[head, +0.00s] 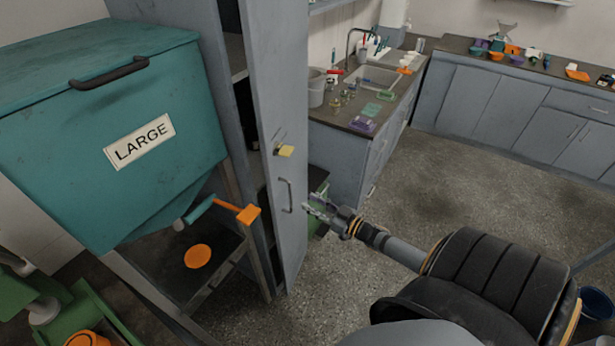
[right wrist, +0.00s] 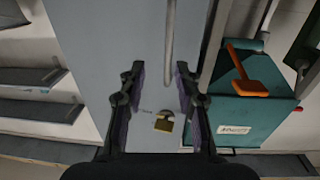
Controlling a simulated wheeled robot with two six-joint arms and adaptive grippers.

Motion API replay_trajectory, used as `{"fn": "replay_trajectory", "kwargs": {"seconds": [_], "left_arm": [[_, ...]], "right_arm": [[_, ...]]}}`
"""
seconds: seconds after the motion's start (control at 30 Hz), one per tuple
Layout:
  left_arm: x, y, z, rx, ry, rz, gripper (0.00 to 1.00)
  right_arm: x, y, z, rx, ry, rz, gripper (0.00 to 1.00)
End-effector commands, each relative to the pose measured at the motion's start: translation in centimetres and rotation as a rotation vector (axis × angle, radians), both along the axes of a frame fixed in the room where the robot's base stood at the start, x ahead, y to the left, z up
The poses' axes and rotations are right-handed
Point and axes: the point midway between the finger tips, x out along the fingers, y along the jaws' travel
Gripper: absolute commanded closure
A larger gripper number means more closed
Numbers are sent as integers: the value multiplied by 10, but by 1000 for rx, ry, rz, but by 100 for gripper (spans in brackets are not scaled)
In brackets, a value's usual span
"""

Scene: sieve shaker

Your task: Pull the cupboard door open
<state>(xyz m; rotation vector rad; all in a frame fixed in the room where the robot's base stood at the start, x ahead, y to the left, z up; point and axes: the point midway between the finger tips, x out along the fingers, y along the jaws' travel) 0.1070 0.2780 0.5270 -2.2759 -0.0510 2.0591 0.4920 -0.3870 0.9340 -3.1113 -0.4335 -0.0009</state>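The cupboard door (head: 272,120) is grey and tall and stands ajar, with a dark gap and the inside of the cupboard showing to its left. Its vertical bar handle (head: 290,195) is on the door's outer face, below a brass padlock (head: 285,151). My right gripper (head: 312,206) is open just right of the handle. In the right wrist view, the open fingers of the gripper (right wrist: 160,78) lie either side of the lower end of the handle (right wrist: 169,45), with the padlock (right wrist: 164,122) nearer the palm. I cannot tell whether they touch. My left gripper is out of view.
A sink counter (head: 355,125) with small items stands behind the door.

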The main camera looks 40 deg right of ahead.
Motion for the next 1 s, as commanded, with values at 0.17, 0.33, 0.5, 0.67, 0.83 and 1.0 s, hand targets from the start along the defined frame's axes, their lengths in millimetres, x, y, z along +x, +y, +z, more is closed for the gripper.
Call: {"fn": "replay_trajectory", "kwargs": {"seconds": [0.17,0.33,0.5,0.67,0.83,1.0], "left_arm": [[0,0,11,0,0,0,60],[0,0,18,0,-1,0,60],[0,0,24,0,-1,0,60],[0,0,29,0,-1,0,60],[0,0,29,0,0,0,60],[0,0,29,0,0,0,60]], "right_arm": [[-15,-5,2,-1,2,-1,67],[-28,-10,1,-1,3,-1,67],[-41,-14,2,0,2,-1,67],[-52,-17,1,-1,2,-1,67],[-55,-18,0,0,0,-1,67],[-55,-18,0,0,0,-1,67]]}}
